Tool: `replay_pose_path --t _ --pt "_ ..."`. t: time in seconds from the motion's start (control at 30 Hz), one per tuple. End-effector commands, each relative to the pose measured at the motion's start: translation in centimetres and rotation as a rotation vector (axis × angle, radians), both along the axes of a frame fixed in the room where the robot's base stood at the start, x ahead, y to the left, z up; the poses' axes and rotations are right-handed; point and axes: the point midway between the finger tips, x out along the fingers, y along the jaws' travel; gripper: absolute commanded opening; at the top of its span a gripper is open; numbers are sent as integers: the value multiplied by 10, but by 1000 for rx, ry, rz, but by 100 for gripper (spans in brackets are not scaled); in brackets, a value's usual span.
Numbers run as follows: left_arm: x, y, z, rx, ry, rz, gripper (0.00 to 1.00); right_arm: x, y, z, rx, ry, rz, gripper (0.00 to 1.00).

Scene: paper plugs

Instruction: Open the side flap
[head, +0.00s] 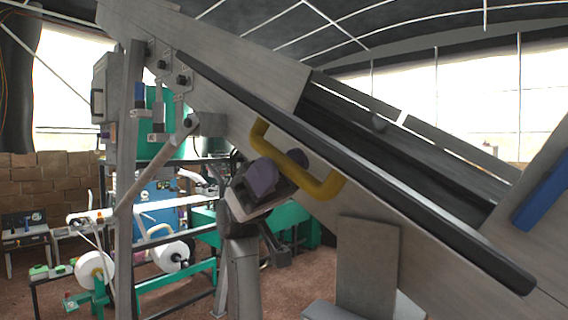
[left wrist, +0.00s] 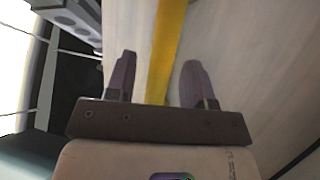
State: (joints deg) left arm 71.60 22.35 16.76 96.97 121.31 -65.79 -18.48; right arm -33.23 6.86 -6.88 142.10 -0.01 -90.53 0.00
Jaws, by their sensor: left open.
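The side flap (head: 375,202) is a pale grey panel that slopes down to the right in the head view, with a thick black strip along its upper edge. A yellow bar handle (head: 321,189) is fixed to it and also shows in the left wrist view (left wrist: 166,45). My left gripper (head: 280,167) is open at the handle, with one purple finger on each side of the bar. In the left wrist view the bar runs between the open fingers (left wrist: 158,80), with gaps on both sides. My right gripper is not in view.
A dark recess (head: 375,127) lies above the black strip. A blue part (head: 543,193) is at the right edge. Green machinery with white rolls (head: 172,255) and a stack of brown boxes (head: 50,180) stand behind on the left. Reddish floor shows at the lower left.

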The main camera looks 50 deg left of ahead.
Motion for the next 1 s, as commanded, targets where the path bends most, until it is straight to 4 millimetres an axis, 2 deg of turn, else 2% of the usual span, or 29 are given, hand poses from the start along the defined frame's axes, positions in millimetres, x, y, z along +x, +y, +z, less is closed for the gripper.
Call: replay_pose_path --t 0.3,0.53,0.73,1.0 --pt "4 49 -37 -1 3 1 48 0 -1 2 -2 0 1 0" --pt "5 80 -60 -2 3 2 48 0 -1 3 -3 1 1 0" --pt "6 95 -72 0 1 1 48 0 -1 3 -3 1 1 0" --pt "6 101 -77 1 -1 1 48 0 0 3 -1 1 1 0"
